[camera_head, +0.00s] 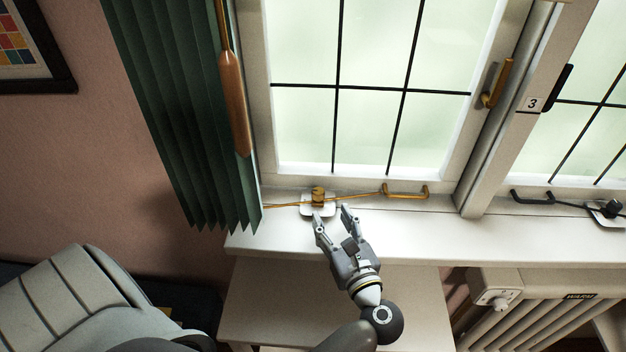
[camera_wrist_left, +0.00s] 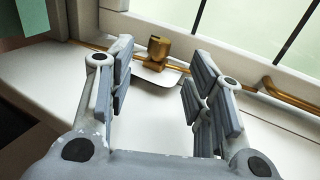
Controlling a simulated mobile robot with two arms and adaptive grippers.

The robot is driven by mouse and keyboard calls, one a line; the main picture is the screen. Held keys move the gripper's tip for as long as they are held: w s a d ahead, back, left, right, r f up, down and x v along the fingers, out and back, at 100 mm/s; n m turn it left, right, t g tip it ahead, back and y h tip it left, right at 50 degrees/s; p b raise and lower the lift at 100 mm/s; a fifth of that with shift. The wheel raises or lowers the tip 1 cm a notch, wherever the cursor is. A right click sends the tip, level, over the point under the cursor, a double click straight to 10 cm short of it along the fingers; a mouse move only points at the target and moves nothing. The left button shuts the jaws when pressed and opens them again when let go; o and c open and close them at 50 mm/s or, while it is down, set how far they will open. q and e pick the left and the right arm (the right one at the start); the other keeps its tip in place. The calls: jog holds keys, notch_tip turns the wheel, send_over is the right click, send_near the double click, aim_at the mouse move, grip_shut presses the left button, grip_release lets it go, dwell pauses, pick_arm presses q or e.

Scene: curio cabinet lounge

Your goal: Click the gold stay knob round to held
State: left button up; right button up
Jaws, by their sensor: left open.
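The gold stay knob (camera_head: 318,194) sits on a pale plate (camera_head: 306,211) on the window sill, at the foot of the left window. A thin gold stay rod (camera_head: 360,196) runs past it to a gold handle (camera_head: 408,191) on the right. My left gripper (camera_head: 331,212) is open and empty, just in front of the knob and apart from it. In the left wrist view the knob (camera_wrist_left: 158,50) stands beyond the fingertips, between the two fingers. The knob's far side is hidden. My right gripper is not in view.
A green pleated blind (camera_head: 185,110) with a wooden pull (camera_head: 235,105) hangs at the left. A black stay knob (camera_head: 610,208) and black handle (camera_head: 531,197) belong to the right window. A radiator (camera_head: 545,310) stands below right. The white sill (camera_head: 430,235) is mostly clear.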

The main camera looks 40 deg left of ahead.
aim_at(320, 195)
pick_arm(q)
jog(key=shift+w+a+r+p, duration=0.45)
jog(key=shift+w+a, duration=0.15)
jog(key=shift+a, duration=0.15)
jog(key=p+x, duration=0.1)
jog(key=x, duration=0.2)
jog(key=shift+w+a+f, duration=0.1)
jog(key=shift+w+a, duration=0.05)
jog(key=shift+a, duration=0.1)
jog(key=p+x, duration=0.1)
jog(key=x, duration=0.3)
jog(key=shift+f, duration=0.15)
jog(key=shift+w+a, duration=0.1)
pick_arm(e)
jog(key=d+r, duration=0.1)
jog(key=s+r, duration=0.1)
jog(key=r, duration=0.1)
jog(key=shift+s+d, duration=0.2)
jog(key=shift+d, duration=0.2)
pick_arm(q)
jog(key=shift+c, duration=0.3)
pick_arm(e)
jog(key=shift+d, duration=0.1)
pick_arm(q)
jog(key=c, duration=0.9)
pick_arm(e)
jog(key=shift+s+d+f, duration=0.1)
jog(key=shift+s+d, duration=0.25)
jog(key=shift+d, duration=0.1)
